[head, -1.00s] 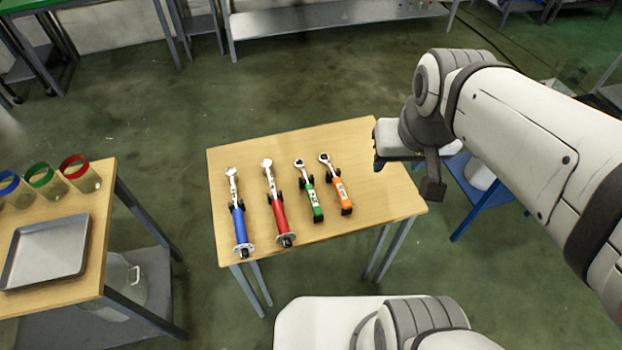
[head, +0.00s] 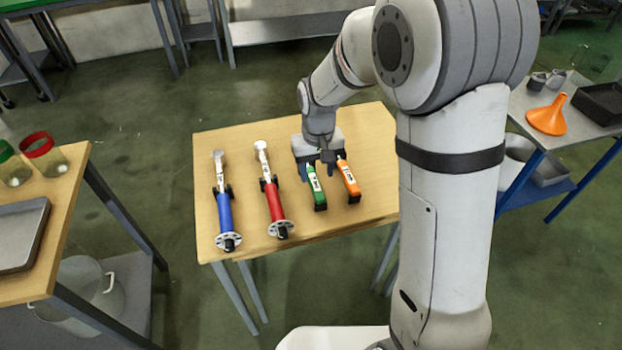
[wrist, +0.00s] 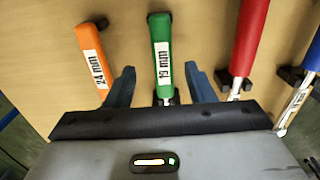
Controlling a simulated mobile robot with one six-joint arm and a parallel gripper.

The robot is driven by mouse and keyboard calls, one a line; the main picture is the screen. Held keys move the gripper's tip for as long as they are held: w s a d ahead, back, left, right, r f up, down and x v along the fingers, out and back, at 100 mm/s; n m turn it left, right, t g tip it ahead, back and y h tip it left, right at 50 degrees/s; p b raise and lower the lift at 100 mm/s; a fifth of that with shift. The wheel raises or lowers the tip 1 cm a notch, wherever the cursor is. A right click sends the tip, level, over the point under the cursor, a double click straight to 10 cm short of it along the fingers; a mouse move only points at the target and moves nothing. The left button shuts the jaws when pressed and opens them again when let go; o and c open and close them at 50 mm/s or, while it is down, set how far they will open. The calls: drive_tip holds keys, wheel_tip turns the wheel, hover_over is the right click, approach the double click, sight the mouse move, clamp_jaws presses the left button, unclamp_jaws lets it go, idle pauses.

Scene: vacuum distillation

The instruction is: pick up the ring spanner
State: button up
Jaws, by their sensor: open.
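The green-handled spanner (head: 317,196), marked 19 mm in the wrist view (wrist: 161,45), lies in a low holder on the wooden table (head: 368,128). Its head is hidden by my gripper now; earlier it looked ring-shaped. My gripper (head: 317,170) is open over its upper part. In the wrist view my two blue fingers (wrist: 159,72) stand one on each side of the green handle, apart from it, with nothing held. The orange-handled spanner (head: 349,180), marked 24 mm in the wrist view (wrist: 92,55), lies beside it, its head hidden too.
A red-handled tool (head: 273,202) and a blue-handled tool (head: 224,211) lie to the left in holders. A side table with a metal tray (head: 22,240) stands at the left. An orange funnel (head: 548,116) is on the right bench. The table's back left is clear.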

sight(315, 184)
drive_tip(key=f, duration=0.6)
drive_tip(key=shift+w+a+f, duration=0.1)
drive_tip(key=shift+a+f, duration=0.15)
drive_tip(key=shift+f, duration=0.05)
clamp_jaws()
idle(1.1)
